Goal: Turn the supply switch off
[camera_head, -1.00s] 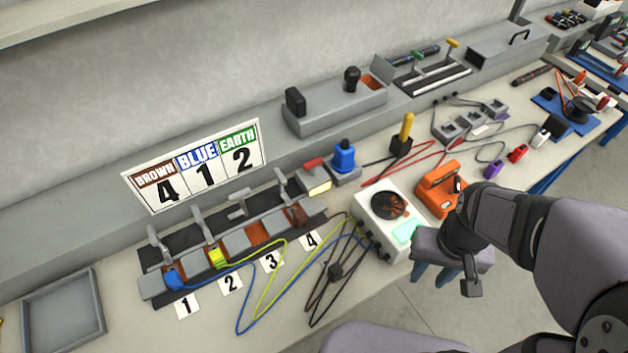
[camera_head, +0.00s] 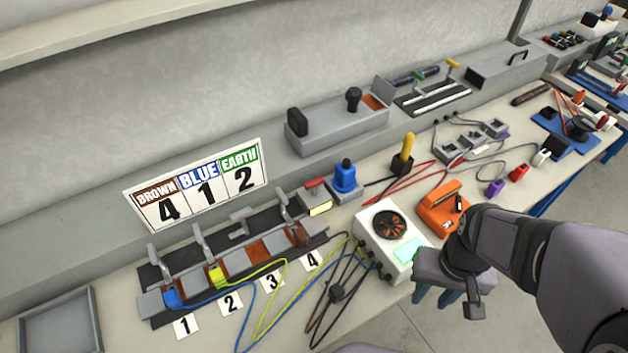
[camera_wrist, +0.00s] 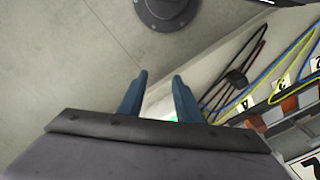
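A small unit with a red handle (camera_head: 314,183) and a lit yellow window (camera_head: 320,209) stands at the right end of the terminal row, left of a blue-topped plug; it looks like the supply switch, but its on or off position is too small to tell. My gripper (camera_head: 437,296) is at the bench's front edge, below and right of this unit and well apart from it. Its blue fingers point down. In the wrist view, my gripper (camera_wrist: 157,88) has its two fingers apart with nothing between them.
Numbered terminals with levers hold blue, yellow-green and brown wires (camera_head: 337,293). A white box with a round grille and green display (camera_head: 410,250) stands beside my gripper. An orange device (camera_head: 440,205) is just behind it. A grey tray (camera_head: 60,325) lies at left.

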